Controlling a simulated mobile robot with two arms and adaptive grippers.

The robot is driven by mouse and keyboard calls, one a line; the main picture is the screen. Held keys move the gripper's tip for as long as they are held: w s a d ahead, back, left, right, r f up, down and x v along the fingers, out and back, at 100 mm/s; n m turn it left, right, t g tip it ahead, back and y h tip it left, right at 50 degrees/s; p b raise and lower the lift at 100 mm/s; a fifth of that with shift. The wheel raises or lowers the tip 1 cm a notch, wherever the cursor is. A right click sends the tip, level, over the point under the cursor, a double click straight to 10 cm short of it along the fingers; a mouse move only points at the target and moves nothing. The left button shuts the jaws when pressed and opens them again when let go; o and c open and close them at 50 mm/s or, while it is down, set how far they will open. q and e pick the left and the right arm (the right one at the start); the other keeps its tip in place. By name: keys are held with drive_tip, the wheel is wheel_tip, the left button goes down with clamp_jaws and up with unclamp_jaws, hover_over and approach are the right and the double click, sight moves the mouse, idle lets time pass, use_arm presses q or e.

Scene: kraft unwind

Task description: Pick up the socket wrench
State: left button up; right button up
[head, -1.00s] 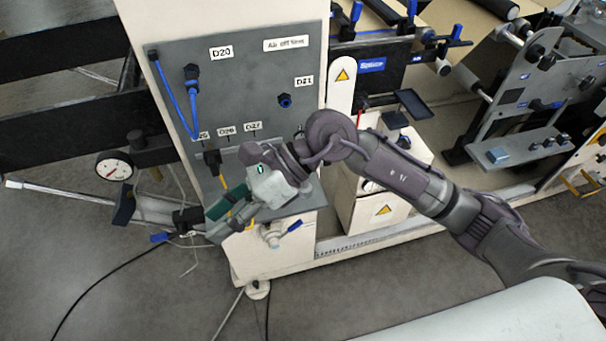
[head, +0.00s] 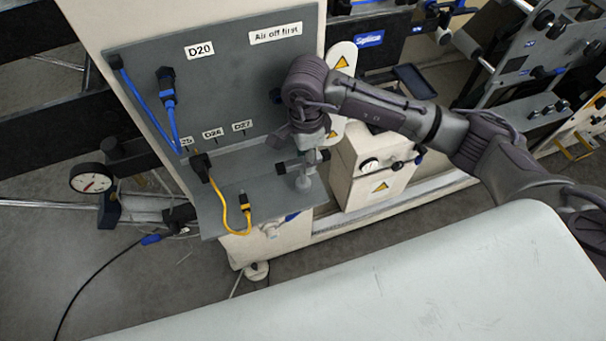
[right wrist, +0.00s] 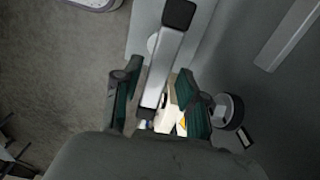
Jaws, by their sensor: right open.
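The right wrist view shows a silver bar with a black end, which looks like the socket wrench (right wrist: 167,55). It runs between the two green-padded fingers of my right gripper (right wrist: 156,85), which is open with gaps beside the bar. In the head view my right gripper (head: 310,138) is over the right end of the grey shelf, its fingers largely hidden. A black-ended piece that seems to be the wrench (head: 282,168) sticks out to its left, above a pale post (head: 304,183). The wrench's other end is unclear. My left gripper is out of view.
The grey panel (head: 225,75) rises behind the shelf (head: 215,210). A yellow cable (head: 232,228) droops over the shelf, and blue cables (head: 140,100) hang on the panel. A cream box with a dial (head: 360,190) stands to the right. A pale rounded surface (head: 400,280) fills the foreground.

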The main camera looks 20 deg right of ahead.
sight(302, 182)
drive_tip(key=shift+s+a+f+p, duration=0.2)
drive_tip(key=shift+f+p, duration=0.15)
drive_tip(key=shift+f, duration=0.2)
drive_tip(key=f, duration=0.1)
drive_tip(key=f+p, duration=0.1)
drive_tip(key=f, duration=0.1)
drive_tip(key=shift+a+f, duration=0.3)
drive_tip(key=shift+a, duration=0.05)
drive_tip(key=shift+f, duration=0.4)
drive_tip(key=c, duration=0.6)
clamp_jaws()
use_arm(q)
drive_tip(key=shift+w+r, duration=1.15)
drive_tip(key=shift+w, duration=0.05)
